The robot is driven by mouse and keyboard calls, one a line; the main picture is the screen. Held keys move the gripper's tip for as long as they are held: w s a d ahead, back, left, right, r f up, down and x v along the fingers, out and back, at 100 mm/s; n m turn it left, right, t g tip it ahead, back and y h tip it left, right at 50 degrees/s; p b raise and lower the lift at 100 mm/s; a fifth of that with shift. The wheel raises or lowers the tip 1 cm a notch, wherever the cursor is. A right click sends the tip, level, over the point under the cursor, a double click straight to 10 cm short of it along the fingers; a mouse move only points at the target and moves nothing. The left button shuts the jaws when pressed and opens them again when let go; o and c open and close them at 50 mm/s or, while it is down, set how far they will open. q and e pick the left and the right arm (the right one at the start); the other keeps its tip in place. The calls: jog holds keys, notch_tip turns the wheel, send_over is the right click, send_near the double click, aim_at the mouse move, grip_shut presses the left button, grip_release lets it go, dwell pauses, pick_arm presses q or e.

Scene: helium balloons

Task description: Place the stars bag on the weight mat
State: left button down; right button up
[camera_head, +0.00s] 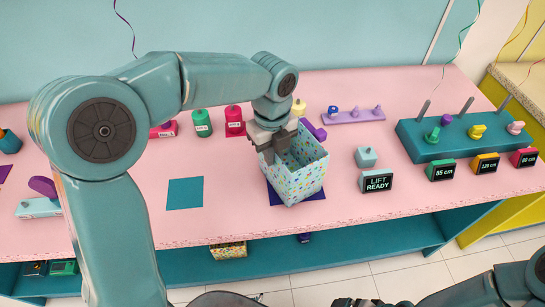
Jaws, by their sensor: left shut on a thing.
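A pale mint bag (298,180) with small multicoloured marks, open at the top, is near the middle of the pink table; the marks are too small to tell if they are stars. My left gripper (268,150) is shut on its upper left rim. The bag looks tilted, its lower corner over a dark purple mat (317,195) that it mostly hides. I cannot tell whether it touches the mat. A bare teal mat (185,193) lies to the left. Which one is the weight mat is not shown. Dark parts of my right arm (480,291) show at the bottom right; its jaws are unclear.
A sign reading "LIFT READY" (377,182) stands right of the bag. A teal rack (460,138) with coloured pieces is at the right. Green (202,123) and red (234,121) spools stand behind. Another patterned bag (228,250) is on the shelf below.

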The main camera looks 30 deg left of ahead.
pick_arm(q)
notch_tip(320, 180, down, 2)
jog(key=shift+w, duration=0.1)
jog(key=shift+f, duration=0.1)
jog(key=c, duration=1.2)
grip_release()
jog(key=shift+f, duration=0.1)
jog(key=shift+c, duration=0.2)
notch_tip(320, 180, up, 12)
jog(key=shift+r+p, duration=0.25)
jog(key=shift+p, duration=0.05)
